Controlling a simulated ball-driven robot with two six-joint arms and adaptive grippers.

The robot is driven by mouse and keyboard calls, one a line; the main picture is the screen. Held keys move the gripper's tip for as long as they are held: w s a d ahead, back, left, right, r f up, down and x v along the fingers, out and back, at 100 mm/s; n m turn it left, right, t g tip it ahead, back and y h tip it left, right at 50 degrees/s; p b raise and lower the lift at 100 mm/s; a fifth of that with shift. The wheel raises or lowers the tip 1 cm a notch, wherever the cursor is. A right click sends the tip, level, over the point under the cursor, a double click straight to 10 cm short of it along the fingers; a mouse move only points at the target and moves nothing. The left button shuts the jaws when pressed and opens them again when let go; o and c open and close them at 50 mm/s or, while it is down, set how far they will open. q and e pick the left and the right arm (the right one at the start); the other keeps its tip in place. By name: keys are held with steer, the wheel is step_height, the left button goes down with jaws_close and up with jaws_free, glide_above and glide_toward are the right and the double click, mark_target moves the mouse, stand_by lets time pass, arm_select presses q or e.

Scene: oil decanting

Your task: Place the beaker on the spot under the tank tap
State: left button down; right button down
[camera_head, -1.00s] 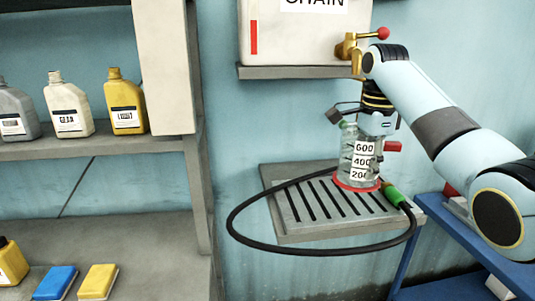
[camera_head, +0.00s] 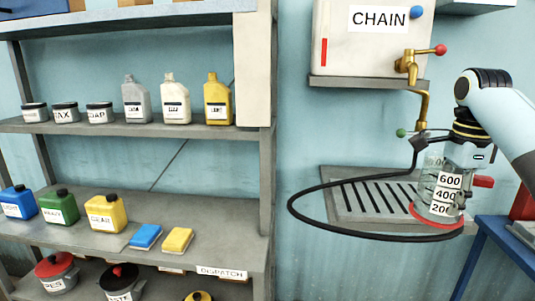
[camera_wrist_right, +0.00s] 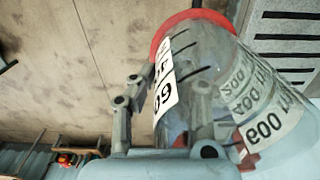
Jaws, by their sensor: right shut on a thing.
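The clear beaker (camera_head: 436,208), marked 600, 400 and 200 with a red ring at its base, is upright in my right gripper (camera_head: 462,158). The gripper is shut on its upper part. In the right wrist view, the beaker (camera_wrist_right: 205,75) lies between the fingers (camera_wrist_right: 160,120). The tank (camera_head: 345,45), labelled CHAIN, has a brass tap (camera_head: 408,66) with a red knob. The beaker is below and slightly right of the tap spout (camera_head: 422,105). It overlaps the front right of the grated tray (camera_head: 345,210); I cannot tell whether it touches. No separate spot mark is distinguishable. My left gripper is out of view.
A blue stand (camera_head: 483,250) is at the right. Shelves (camera_head: 140,127) with bottles, jars, cans and sponges fill the left. A tank shelf (camera_head: 368,83) is above the tray.

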step_height(320, 180, down, 24)
steer(key=b, duration=2.2)
